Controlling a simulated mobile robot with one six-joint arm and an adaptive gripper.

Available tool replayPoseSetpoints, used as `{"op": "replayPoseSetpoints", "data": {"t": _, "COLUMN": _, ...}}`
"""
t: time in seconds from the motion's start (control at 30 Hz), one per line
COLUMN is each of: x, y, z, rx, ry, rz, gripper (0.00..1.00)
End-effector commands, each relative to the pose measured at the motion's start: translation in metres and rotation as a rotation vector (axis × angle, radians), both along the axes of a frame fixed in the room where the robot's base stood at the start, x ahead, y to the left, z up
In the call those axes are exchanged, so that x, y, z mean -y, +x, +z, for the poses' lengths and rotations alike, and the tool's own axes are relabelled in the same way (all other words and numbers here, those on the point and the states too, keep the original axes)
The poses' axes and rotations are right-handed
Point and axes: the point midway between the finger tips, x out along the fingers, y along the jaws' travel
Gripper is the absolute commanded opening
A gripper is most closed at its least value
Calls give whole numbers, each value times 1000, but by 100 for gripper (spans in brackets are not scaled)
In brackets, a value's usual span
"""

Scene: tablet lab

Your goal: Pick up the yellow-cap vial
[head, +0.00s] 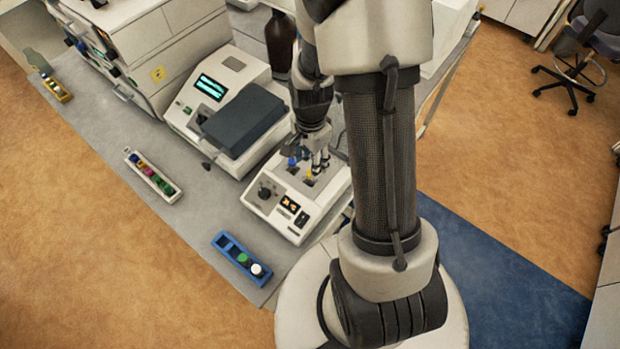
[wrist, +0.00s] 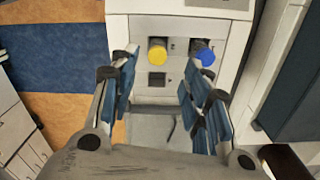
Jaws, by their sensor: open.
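The yellow-cap vial (head: 309,174) stands in a slot of a white benchtop device (head: 275,215) with a knob and switches on its front. In the wrist view, its yellow cap (wrist: 158,50) shows from above, just beyond and between my fingertips, nearer the left one. My gripper (wrist: 156,72) is open and holds nothing. In the head view, my gripper (head: 316,155) is over the device, close to the vials. A blue-cap vial (wrist: 203,54) stands in the neighbouring slot, close to my right finger; its cap also shows in the head view (head: 292,161).
A blue rack (head: 229,252) with green and white caps sits near the bench's front edge. A white rack (head: 165,186) with several coloured caps lies left. A larger instrument with a dark lid (head: 243,121) stands beside the device. A brown bottle (head: 280,45) stands behind.

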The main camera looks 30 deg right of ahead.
Motion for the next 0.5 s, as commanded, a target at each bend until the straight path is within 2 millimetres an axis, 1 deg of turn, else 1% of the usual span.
{"op": "replayPoseSetpoints", "data": {"t": 0.03, "x": 0, "y": -1, "z": -7, "rx": -2, "ry": 1, "rz": 0, "gripper": 44}}
{"op": "replayPoseSetpoints", "data": {"t": 0.27, "x": -1, "y": -2, "z": -22, "rx": -2, "ry": 1, "rz": 1, "gripper": 44}}
{"op": "replayPoseSetpoints", "data": {"t": 0.4, "x": -3, "y": -7, "z": -44, "rx": -4, "ry": 1, "rz": 1, "gripper": 44}}
{"op": "replayPoseSetpoints", "data": {"t": 0.5, "x": -3, "y": -6, "z": -57, "rx": -2, "ry": 1, "rz": 1, "gripper": 44}}
